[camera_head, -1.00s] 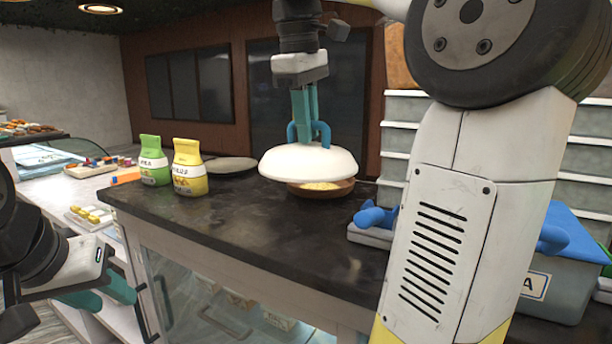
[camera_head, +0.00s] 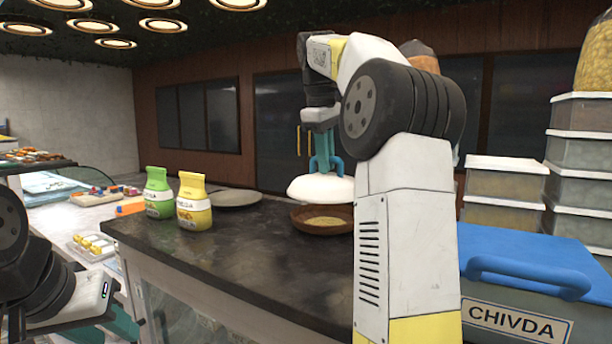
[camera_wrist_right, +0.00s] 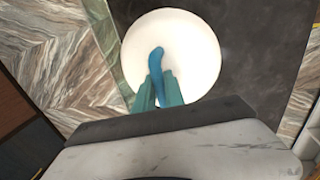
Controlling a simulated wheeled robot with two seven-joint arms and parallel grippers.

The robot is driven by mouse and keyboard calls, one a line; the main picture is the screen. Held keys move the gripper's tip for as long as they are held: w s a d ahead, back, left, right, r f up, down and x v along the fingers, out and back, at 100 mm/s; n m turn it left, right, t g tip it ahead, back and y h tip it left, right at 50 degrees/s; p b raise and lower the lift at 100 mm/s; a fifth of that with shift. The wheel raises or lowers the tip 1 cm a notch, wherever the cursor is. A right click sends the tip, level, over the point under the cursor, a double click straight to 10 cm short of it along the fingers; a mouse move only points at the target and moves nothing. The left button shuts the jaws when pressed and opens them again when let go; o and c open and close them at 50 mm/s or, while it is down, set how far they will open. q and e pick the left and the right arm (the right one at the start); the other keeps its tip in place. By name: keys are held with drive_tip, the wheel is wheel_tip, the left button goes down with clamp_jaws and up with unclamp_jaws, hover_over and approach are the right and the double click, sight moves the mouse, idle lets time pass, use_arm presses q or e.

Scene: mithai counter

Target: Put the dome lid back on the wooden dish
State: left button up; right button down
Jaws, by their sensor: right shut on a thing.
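My right gripper (camera_head: 322,163) is shut on the blue handle (camera_wrist_right: 157,68) of the white dome lid (camera_head: 310,189). The lid hangs level in the air; in the right wrist view it also shows (camera_wrist_right: 195,50) as a white disc. The round brown wooden dish (camera_head: 301,225) with yellow food in it stands uncovered on the dark counter. In the head view the lid appears just above and behind the dish, apart from it. The dish does not show in the right wrist view. My left gripper (camera_head: 122,325) is low at the left, partly cut off, its teal fingers empty.
On the dark counter (camera_head: 240,258) stand a green pouch (camera_head: 158,195), a yellow pouch (camera_head: 193,205) and a flat grey plate (camera_head: 236,198), left of the dish. A blue-lidded CHIVDA box (camera_head: 530,260) and stacked tubs (camera_head: 505,185) are at the right. The counter's front middle is clear.

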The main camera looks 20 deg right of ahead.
sight(325, 176)
drive_tip(key=shift+w+f, duration=0.1)
drive_tip(key=shift+f, duration=1.7)
drive_tip(key=shift+f, duration=0.55)
drive_tip(key=c, duration=1.4)
unclamp_jaws()
drive_tip(key=shift+r, duration=0.4)
drive_tip(key=r, duration=0.5)
drive_tip(key=s+a+r, duration=0.1)
drive_tip(key=r, duration=0.1)
drive_tip(key=shift+r, duration=0.35)
